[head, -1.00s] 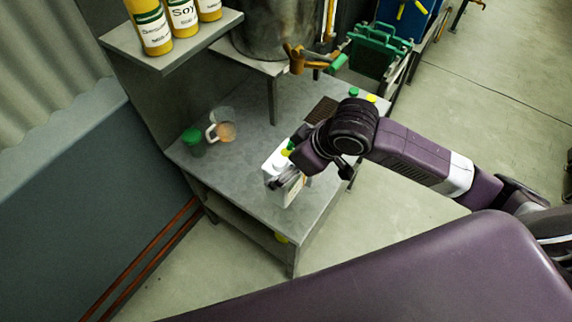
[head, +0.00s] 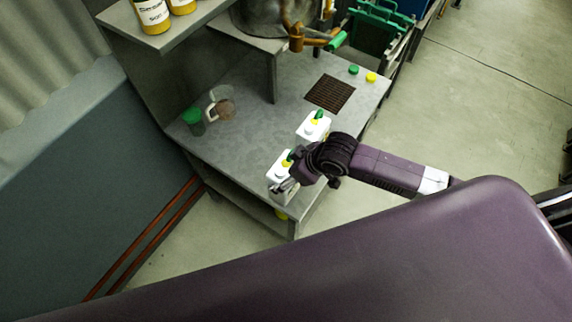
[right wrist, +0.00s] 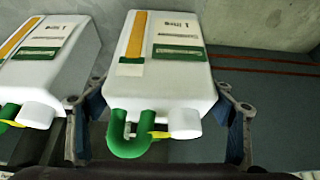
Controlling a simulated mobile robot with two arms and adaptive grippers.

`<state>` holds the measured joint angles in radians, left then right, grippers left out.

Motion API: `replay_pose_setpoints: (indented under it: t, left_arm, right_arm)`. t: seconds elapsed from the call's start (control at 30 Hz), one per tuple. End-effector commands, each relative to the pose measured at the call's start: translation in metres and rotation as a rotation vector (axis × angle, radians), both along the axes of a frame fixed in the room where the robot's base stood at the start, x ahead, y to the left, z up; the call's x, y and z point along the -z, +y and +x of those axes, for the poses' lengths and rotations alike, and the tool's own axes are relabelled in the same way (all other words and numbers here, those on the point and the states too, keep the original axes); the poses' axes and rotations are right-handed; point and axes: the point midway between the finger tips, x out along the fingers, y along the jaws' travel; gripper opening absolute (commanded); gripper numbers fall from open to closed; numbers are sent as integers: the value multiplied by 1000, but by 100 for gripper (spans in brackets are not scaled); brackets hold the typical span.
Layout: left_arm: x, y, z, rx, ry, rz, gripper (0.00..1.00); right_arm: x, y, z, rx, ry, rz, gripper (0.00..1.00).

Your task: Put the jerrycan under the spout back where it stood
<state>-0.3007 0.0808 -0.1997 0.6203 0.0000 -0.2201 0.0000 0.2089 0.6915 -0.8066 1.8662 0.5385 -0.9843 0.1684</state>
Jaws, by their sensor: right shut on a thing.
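My right gripper (head: 284,186) is shut on a white jerrycan (head: 279,165) with a green handle and a yellow part, near the bench's near end. In the right wrist view this jerrycan (right wrist: 158,60) sits between the two fingers (right wrist: 158,106), its "1 litre" label showing. I cannot tell whether its base touches the bench. A second white jerrycan (head: 313,128) stands just behind it, and shows at the left in the right wrist view (right wrist: 45,65). The spout (head: 335,41), with a green end, is above and behind, near a dark grate (head: 330,93). My left gripper is not in view.
A green-lidded jar (head: 193,120) and a clear jug (head: 222,106) stand at the bench's left. Green (head: 354,70) and yellow (head: 371,77) caps lie at the back right. Yellow bottles (head: 153,14) stand on a raised shelf. The bench middle (head: 255,125) is clear.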

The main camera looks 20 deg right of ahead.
Motion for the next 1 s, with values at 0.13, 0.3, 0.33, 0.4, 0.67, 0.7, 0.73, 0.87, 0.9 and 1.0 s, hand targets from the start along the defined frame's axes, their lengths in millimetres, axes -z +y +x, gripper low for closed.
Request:
replay_pose_setpoints:
  t: [0.13, 0.3, 0.33, 0.4, 0.67, 0.7, 0.73, 0.87, 0.9, 1.0]
  left_arm:
    - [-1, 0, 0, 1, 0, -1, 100]
    - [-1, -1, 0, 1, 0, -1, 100]
    - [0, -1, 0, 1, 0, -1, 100]
    - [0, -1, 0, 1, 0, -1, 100]
    - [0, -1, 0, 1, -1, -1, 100]
    - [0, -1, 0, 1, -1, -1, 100]
    - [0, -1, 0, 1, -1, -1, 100]
    - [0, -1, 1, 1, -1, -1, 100]
    - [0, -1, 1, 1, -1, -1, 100]
    - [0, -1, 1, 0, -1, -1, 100]
  right_arm:
    - [0, 1, 3, 0, -8, 4, 17]
    - [0, 1, 3, 0, -8, 4, 17]
    - [0, 1, 3, 0, -8, 4, 17]
    - [2, 1, 3, 0, -8, 4, 17]
    - [5, 0, 0, 0, -1, 1, 93]
    - [5, 0, 0, 0, -1, 1, 93]
    - [5, 0, 0, 0, -1, 1, 93]
    - [4, 0, 0, 0, -1, 1, 93]
    - [3, 0, 1, 0, -1, 0, 93]
    - [-2, -2, -1, 0, -2, 0, 93]
